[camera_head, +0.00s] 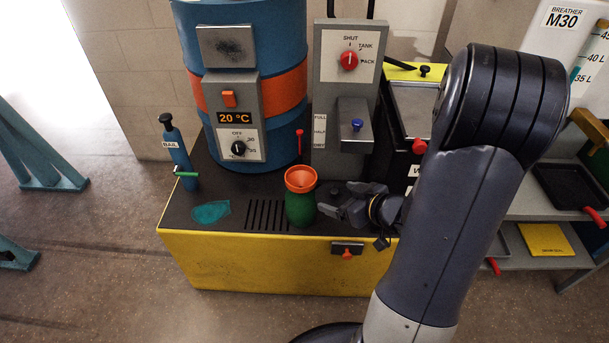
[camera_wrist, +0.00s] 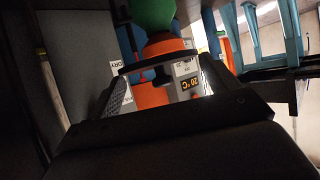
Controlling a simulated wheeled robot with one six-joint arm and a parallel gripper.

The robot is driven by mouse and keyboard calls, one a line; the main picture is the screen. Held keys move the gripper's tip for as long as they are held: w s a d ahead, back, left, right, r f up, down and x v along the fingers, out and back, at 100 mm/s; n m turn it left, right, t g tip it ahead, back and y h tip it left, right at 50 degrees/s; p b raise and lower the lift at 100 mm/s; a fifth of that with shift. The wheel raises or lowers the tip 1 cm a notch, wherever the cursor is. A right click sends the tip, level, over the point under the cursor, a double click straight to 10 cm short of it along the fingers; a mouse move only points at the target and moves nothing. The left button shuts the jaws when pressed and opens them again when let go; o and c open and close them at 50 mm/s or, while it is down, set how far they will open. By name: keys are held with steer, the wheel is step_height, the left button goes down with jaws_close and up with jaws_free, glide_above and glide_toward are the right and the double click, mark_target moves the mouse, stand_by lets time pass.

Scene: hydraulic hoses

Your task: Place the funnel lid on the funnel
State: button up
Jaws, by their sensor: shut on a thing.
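The orange funnel (camera_head: 300,179) stands upright in the neck of a green bottle (camera_head: 300,209) on the black top of the yellow cabinet. In the upside-down wrist view, the funnel (camera_wrist: 166,47) shows beyond my fingers. My gripper (camera_head: 328,200) is just right of the bottle in the head view. In the wrist view my gripper (camera_wrist: 160,64) is shut on a thin dark disc with a short knob, which looks like the funnel lid (camera_wrist: 160,77). The lid is in front of the funnel there; whether they touch, I cannot tell. The lid is not distinguishable in the head view.
A blue drum (camera_head: 245,95) with an orange band and a grey control panel (camera_head: 349,70) stand behind the bottle. A blue can (camera_head: 178,150) stands at the left. A teal patch (camera_head: 210,212) and slots mark the cabinet top (camera_head: 235,190). Shelves are at the right.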

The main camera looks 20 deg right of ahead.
steer(key=w+a, duration=0.2)
steer(key=w, duration=0.1)
steer(key=w+a+b, duration=0.1)
steer(key=w+a, duration=0.1)
steer(key=w, duration=0.2)
steer(key=w+a+b, duration=0.1)
steer(key=w+a, duration=0.1)
steer(key=w, duration=0.2)
steer(key=shift+w+f, duration=0.1)
steer(key=shift+w, duration=0.15)
steer(key=shift+s+d+f+b, duration=0.2)
steer(key=shift+f+b, duration=0.2)
steer(key=shift+f, duration=0.25)
steer(key=shift+f, duration=0.1)
steer(key=shift+f, duration=0.15)
steer(key=o, duration=0.9)
